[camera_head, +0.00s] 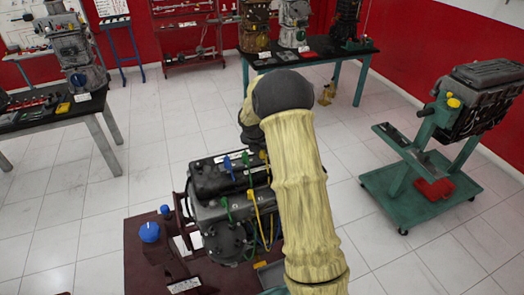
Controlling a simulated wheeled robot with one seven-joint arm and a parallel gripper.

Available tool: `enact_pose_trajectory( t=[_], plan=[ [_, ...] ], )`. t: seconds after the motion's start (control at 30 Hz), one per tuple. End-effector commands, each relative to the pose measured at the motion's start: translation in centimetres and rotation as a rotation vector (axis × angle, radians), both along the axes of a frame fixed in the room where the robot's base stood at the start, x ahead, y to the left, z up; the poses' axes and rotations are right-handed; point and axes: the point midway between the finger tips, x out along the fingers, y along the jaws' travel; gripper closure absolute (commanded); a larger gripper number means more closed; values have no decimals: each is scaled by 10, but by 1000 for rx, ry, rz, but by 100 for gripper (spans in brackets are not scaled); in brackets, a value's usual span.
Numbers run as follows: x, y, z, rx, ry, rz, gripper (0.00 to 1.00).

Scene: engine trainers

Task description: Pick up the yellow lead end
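A yellow lead end (252,195) shows on the front of the dark engine (215,185), left of my arm. A thin yellow lead runs down from it in a loop beside the green and blue leads. Another small yellow piece shows higher up, at the edge of my arm; I cannot tell whether it belongs to the same lead. My arm in its cream sleeve crosses in front of the engine's right side and hides part of it. A dark joint of my arm shows above the engine. I cannot make out my gripper's fingers.
The engine stands on a dark red base (140,255) with a blue knob (149,232). Green lead ends (228,165) and a blue one (245,158) are close by. A green engine stand (420,190) is at right. Tables with engines stand behind. Tiled floor is clear at left.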

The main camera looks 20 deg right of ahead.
Motion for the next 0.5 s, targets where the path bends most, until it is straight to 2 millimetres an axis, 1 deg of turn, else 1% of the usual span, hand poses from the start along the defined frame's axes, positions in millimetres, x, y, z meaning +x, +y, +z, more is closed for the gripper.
enact_pose_trajectory(
  t=[0.43,0.47,0.5],
  plan=[
    [0,0,0,1,-1,-1,54],
    [0,0,0,1,-1,-1,56],
    [0,0,0,1,-1,-1,64]
  ],
)
